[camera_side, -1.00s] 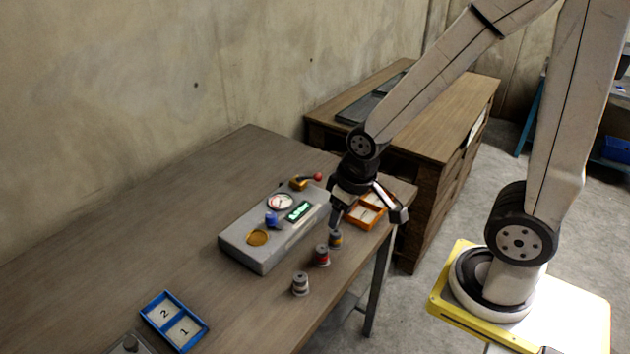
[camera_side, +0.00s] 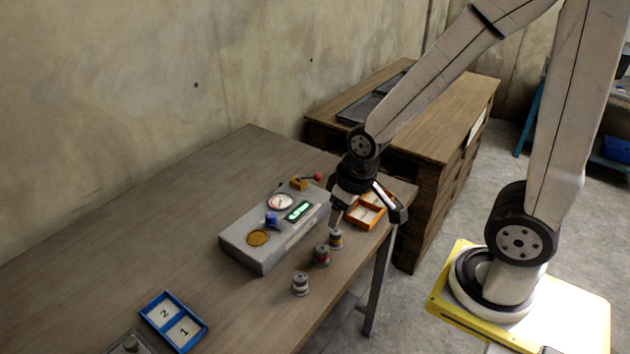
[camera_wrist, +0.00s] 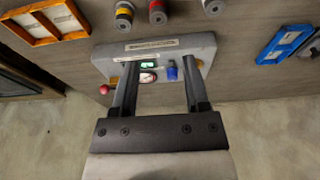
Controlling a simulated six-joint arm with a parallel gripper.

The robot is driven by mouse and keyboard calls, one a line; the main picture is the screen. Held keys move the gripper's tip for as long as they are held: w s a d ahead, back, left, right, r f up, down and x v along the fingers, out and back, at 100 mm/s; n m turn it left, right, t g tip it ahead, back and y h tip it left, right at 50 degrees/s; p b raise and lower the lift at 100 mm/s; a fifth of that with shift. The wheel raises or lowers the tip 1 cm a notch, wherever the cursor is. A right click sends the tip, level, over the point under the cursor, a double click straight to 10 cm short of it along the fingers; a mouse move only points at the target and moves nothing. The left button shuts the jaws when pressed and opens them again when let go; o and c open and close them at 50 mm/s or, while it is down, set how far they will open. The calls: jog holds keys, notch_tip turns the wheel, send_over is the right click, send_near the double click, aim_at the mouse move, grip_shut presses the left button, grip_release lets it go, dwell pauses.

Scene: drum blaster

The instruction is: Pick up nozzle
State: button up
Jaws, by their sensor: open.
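Three small grey nozzle-like cylinders stand upright in a row on the table, in front of the grey box. One has a yellow band (camera_side: 335,239), one a red band (camera_side: 322,256) and one a whitish band (camera_side: 300,284). They also show at the top of the wrist view: yellow-banded (camera_wrist: 124,14), red-banded (camera_wrist: 157,12) and whitish-banded (camera_wrist: 213,7), which is cut by the edge. My gripper (camera_side: 368,214) is open and empty, above the yellow-banded cylinder's end of the row. In the wrist view, its spread fingers (camera_wrist: 160,68) overlap the grey box, with nothing between them touching.
The grey box (camera_side: 262,262) carries a dial, a display, a blue knob and a red-tipped lever. An orange two-part tray (camera_side: 354,221) lies near my gripper. A blue tray (camera_side: 149,301) marked 1 and 2 lies at the near left. The table's left side is mostly clear.

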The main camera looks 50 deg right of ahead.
jog(key=o, duration=0.3)
jog(key=shift+o, duration=0.2)
jog(key=m+g, duration=0.2)
jog(key=m, duration=1.2)
send_over(335, 231)
jog(key=f, duration=0.6)
jog(key=shift+s+a, duration=0.25)
jog(key=shift+a, duration=0.1)
jog(key=shift+w+d+f+m+g, duration=0.25)
jog(key=shift+d+f+m, duration=0.25)
jog(key=shift+m, duration=0.4)
jog(key=shift+a+f, duration=0.1)
jog(key=shift+f, duration=0.05)
